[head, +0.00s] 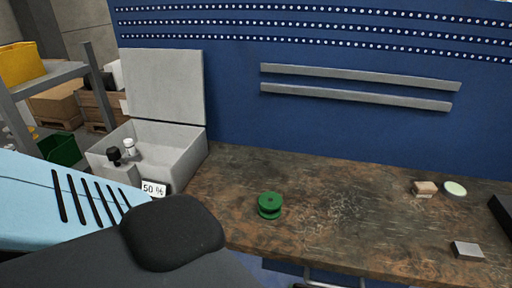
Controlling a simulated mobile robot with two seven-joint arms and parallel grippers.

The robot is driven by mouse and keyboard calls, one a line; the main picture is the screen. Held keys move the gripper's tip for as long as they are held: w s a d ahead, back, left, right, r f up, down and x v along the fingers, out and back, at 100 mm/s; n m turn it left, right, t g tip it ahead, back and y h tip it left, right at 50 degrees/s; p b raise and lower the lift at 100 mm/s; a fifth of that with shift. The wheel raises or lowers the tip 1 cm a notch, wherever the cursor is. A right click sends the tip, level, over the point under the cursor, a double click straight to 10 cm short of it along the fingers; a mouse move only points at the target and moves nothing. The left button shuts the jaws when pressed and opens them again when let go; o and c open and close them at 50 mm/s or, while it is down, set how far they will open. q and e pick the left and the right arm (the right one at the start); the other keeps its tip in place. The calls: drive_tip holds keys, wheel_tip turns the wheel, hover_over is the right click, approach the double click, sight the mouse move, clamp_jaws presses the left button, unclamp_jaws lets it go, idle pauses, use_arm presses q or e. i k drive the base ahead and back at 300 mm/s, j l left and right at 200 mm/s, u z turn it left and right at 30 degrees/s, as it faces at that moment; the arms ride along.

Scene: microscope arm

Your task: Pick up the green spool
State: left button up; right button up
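The green spool (270,205) stands upright on the worn brown workbench (320,170), near its front edge and left of the middle. Nothing touches it in the head view. Neither of my grippers shows in this view. A light blue and black body fills the lower left, and I cannot tell exactly which part it is.
An open light grey box (182,155) with its lid raised stands at the bench's left. A "50 %" sign (153,188) is at its front. A wooden block (424,188), a pale green disc (455,188) and a grey block (467,251) lie at right. The bench around the spool is clear.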

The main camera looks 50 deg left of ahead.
sight(270, 203)
drive_tip(key=k+j, duration=0.1)
drive_tip(key=j, duration=0.4)
drive_tip(key=k+j, duration=0.1)
drive_tip(key=j, duration=0.45)
drive_tip(key=k+j, duration=0.1)
drive_tip(key=j, duration=0.4)
